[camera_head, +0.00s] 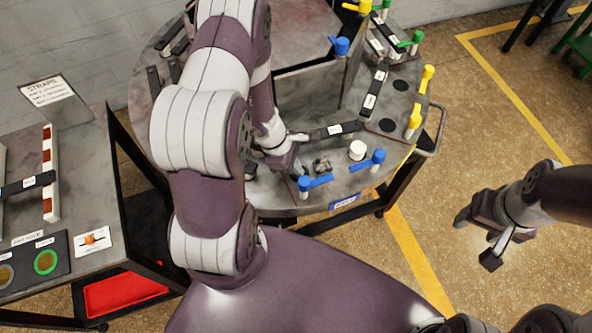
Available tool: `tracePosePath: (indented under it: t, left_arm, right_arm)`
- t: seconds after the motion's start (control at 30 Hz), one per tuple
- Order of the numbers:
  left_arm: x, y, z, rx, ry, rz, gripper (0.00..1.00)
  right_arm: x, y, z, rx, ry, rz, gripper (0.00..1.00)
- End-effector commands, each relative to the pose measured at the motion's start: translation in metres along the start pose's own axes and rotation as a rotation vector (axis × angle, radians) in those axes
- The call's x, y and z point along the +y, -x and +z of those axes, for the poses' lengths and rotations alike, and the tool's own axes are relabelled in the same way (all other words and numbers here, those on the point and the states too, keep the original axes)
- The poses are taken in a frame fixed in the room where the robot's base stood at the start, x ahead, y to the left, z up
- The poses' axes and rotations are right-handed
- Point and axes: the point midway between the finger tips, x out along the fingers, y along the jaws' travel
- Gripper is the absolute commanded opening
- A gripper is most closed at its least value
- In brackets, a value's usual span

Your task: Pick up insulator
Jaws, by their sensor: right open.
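A white, round-topped cylinder (357,150), which looks like the insulator, stands upright on the grey round table, in front of a dark labelled strap (335,130). My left gripper (294,152) is low over the table, left of the white cylinder and apart from it. One finger is close to the strap's left end; I cannot tell whether they touch. The arm hides part of the jaws, so their opening is unclear. A small metallic part (321,165) lies between this gripper and the cylinder. My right gripper (478,238) is open and empty over the floor at the right.
Blue-handled (374,160) and yellow-handled clamps (415,118) stand around the round table (285,203). A side table (90,195) with a strap sign is at the left.

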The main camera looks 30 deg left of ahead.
Motion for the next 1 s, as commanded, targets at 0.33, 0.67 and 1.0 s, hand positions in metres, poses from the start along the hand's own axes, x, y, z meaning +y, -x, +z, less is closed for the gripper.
tracePosePath:
  t: [0.33, 0.67, 1.0]
  left_arm:
    - [-0.001, -0.001, 0.002, -0.007, -0.002, -0.004, 0.57]
    - [0.0, 0.001, 0.003, -0.007, -0.002, -0.002, 0.57]
    - [0.003, 0.045, 0.001, -0.007, -0.002, 0.003, 0.57]
  right_arm:
    - [0.0, 0.0, 0.0, -0.001, 0.0, 0.0, 0.59]
    - [0.0, 0.001, 0.0, -0.001, 0.0, 0.0, 0.59]
    - [0.0, 0.011, -0.001, -0.001, 0.0, 0.0, 0.59]
